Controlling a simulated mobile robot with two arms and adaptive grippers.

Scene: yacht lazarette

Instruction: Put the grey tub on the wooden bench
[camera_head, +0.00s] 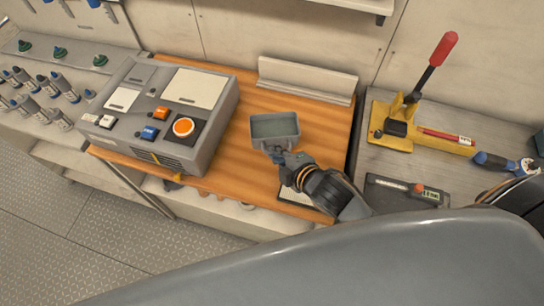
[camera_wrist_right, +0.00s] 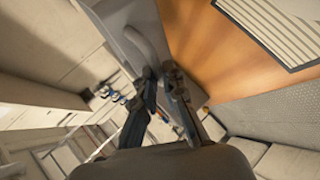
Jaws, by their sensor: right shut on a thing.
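The grey tub (camera_head: 275,124) is a small open box, held over the bare middle of the wooden bench (camera_head: 226,152). Its dark inside faces up and looks empty. My right gripper (camera_head: 277,154) is shut on the tub's near side. I cannot tell whether the tub's base touches the bench. In the right wrist view, the tub (camera_wrist_right: 135,20) shows as a grey surface beyond the right gripper's fingers (camera_wrist_right: 163,72), beside the orange bench wood (camera_wrist_right: 215,50). My left gripper is not in view.
A grey control box (camera_head: 165,112) with orange and blue buttons takes up the bench's left part. A pale angled rail (camera_head: 306,80) lies at the back. A ribbed pad (camera_head: 300,197) lies near the front. A yellow lever tool (camera_head: 395,118) stands on the right counter.

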